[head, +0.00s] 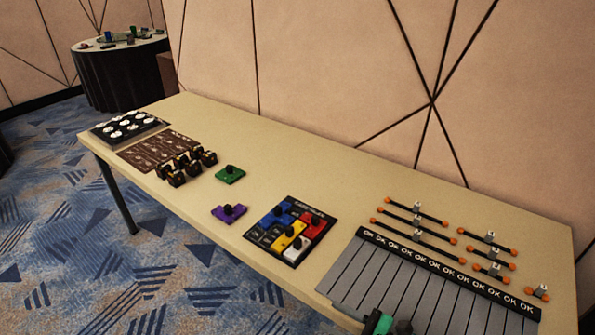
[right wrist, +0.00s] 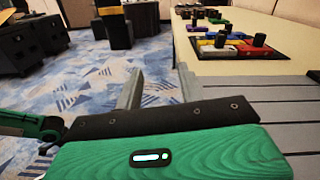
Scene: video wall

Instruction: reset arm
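My right gripper shows at the bottom edge of the head view, where only its green and black body is in frame, over the front edge of the grey slatted board (head: 425,295). In the right wrist view my right gripper (right wrist: 160,85) has its two grey fingers spread apart with nothing between them. Its fingers point along the front edge of the table (head: 300,180), with carpet visible between them. My left gripper is not seen in the head view. A green and black part at the left of the right wrist view looks like my own body.
A puzzle board (head: 290,230) with coloured knobbed blocks lies mid-table. A purple piece (head: 229,212) and a green piece (head: 230,174) lie loose beside it. Several orange-ended rods (head: 415,215) lie behind the slatted board. Dark knobbed pieces (head: 187,166) and a tray (head: 128,125) are farther left.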

